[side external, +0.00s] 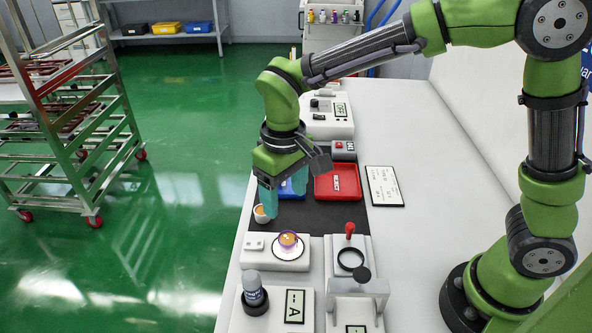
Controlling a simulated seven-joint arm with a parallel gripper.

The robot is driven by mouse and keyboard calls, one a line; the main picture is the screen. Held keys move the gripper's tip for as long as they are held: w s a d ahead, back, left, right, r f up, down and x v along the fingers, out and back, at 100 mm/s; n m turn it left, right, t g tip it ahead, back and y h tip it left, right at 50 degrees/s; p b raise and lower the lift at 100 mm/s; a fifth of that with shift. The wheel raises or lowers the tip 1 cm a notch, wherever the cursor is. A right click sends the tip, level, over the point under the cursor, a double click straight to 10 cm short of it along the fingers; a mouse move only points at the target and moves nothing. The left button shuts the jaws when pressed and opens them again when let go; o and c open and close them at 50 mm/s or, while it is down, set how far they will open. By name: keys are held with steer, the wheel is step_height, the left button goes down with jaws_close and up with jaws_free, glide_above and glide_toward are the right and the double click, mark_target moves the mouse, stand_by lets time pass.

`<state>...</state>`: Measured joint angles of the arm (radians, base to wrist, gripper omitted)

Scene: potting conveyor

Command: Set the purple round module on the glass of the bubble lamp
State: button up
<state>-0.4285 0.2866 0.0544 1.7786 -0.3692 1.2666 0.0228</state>
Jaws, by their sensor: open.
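The purple round module (288,239), with an orange top, stands upright on the pale round glass (291,255) of a small white box, which looks like the bubble lamp (254,255). Whether it sits exactly centred is hard to tell. My gripper (283,197) points down with its teal fingers apart, above and behind the module in the picture. It is empty and clear of the module.
A small white cup with an orange top (262,214) stands close to my left finger. A blue tray (298,187) is partly hidden behind my gripper; a red tray (348,183) lies to its right. A red-knobbed device (350,232) and a blue-grey vial (252,287) stand nearby.

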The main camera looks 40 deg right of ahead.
steer(key=s+d+r+m+t+y, duration=0.1)
steer(key=s+d+r+m+t, duration=0.1)
steer(key=s+d, duration=0.4)
steer(key=s+d+r+m+t+y, duration=0.1)
steer(key=s+d+r+m+t, duration=0.2)
steer(key=d, duration=0.6)
steer(key=s+r+t, duration=0.2)
steer(key=s+r, duration=0.1)
steer(key=r, duration=0.1)
